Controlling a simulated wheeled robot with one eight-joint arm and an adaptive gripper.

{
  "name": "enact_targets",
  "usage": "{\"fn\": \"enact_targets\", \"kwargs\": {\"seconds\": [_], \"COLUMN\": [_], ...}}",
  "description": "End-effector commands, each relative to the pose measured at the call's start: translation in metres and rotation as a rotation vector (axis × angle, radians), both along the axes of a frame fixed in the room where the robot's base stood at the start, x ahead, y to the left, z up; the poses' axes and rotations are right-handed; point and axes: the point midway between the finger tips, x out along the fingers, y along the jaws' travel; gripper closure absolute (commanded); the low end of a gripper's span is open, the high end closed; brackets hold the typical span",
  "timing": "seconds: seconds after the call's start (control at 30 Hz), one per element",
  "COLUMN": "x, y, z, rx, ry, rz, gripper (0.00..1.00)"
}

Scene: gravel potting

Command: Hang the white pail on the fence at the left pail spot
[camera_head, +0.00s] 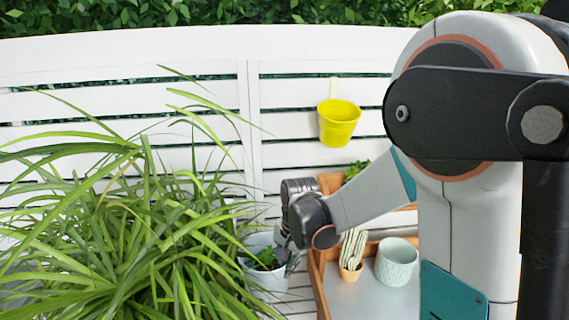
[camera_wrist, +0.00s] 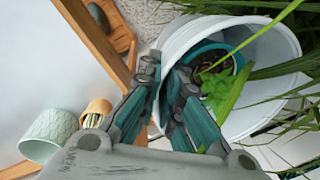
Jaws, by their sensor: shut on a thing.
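The white pail (camera_head: 268,277) is low in front of the fence, right of a big grassy plant, partly hidden by leaves and my gripper (camera_head: 291,250). The wrist view shows the pail (camera_wrist: 189,38) large, its open mouth facing the camera. A teal-rimmed pot (camera_wrist: 206,46) with dark soil and green leaves sits inside. My gripper (camera_wrist: 166,78) is shut on the pail's near wall at the rim. I cannot tell whether the pail touches the ground. The white slatted fence (camera_head: 120,55) spans the back. No marked left pail spot can be made out; leaves cover much of the fence's left part.
A yellow pail (camera_head: 338,124) hangs on the fence, right of the post. The grassy plant (camera_head: 110,225) fills the left. The upper left fence is mostly clear.

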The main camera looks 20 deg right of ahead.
Motion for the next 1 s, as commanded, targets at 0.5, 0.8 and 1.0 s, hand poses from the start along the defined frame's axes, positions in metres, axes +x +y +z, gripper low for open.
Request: {"fn": "enact_targets", "kwargs": {"seconds": [0.5, 0.8, 1.0], "x": [0.002, 0.001, 0.0], "y": [0.005, 0.008, 0.01], "z": [0.124, 0.192, 0.235], "rx": [0.001, 0.0, 0.0], "ry": [-0.004, -0.007, -0.01], "rz": [-0.578, -0.915, -1.131], "gripper": [1.0, 1.0, 1.0]}}
